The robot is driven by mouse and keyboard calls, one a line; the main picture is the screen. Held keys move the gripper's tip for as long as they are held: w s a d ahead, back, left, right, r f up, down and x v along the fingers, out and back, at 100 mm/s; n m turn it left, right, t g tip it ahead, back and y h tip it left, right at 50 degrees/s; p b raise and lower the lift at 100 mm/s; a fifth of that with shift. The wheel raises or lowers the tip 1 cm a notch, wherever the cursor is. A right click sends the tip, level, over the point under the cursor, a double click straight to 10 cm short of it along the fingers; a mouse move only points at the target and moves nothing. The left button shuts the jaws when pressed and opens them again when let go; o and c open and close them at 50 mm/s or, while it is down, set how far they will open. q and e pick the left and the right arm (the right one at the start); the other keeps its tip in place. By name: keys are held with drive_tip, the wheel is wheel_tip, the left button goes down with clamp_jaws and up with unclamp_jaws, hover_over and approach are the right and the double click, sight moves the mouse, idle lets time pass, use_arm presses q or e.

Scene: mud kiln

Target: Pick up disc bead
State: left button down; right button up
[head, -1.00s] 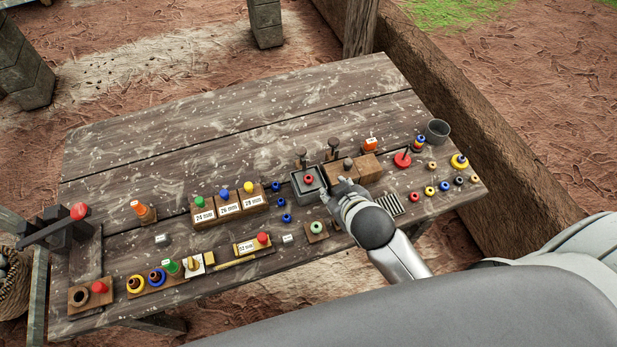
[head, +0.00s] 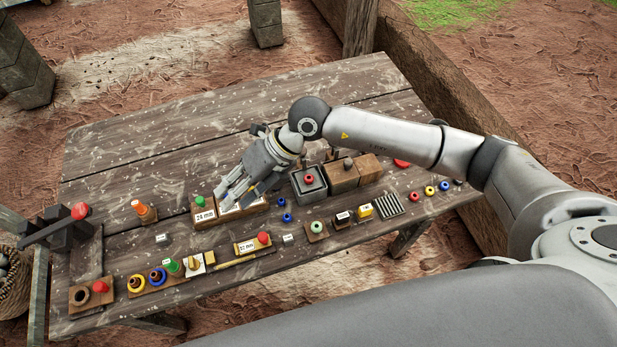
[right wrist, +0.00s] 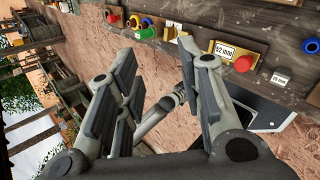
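I cannot tell for sure which bead is the disc bead. A pale green ring bead (head: 316,227) sits on a small wooden square near the table's front edge. A red bead (head: 309,179) sits in a grey square box. Two small blue beads (head: 286,217) lie on the bare wood left of it. A row of red, yellow and blue ring beads (head: 429,190) lies at the right. My right gripper (head: 238,196) is above the labelled blocks, pointing down-left; in the right wrist view its fingers (right wrist: 158,72) are spread with nothing between them. My left gripper is not in view.
Labelled wooden blocks (head: 203,213) stand partly hidden under the right gripper. A 52 mm gauge with a red knob (head: 263,238) lies in front. Yellow and blue rings (head: 157,275) stand at the front left. The back of the table (head: 200,140) is clear.

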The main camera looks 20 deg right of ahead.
drive_tip(key=w+d+f+h, duration=0.3)
drive_tip(key=d, duration=0.3)
drive_tip(key=t+h, duration=0.2)
drive_tip(key=h, duration=0.3)
approach(309, 175)
drive_tip(key=f, duration=0.1)
drive_tip(key=a+f+p, duration=0.1)
drive_tip(key=shift+f+m+h, duration=0.3)
drive_tip(key=shift+f, duration=0.05)
wheel_tip(309, 175, down, 5)
drive_tip(key=p, duration=0.2)
drive_tip(key=shift+w+p, duration=0.2)
drive_tip(key=shift+p, duration=0.2)
drive_tip(key=shift+f, duration=0.35)
drive_tip(key=c, duration=0.5)
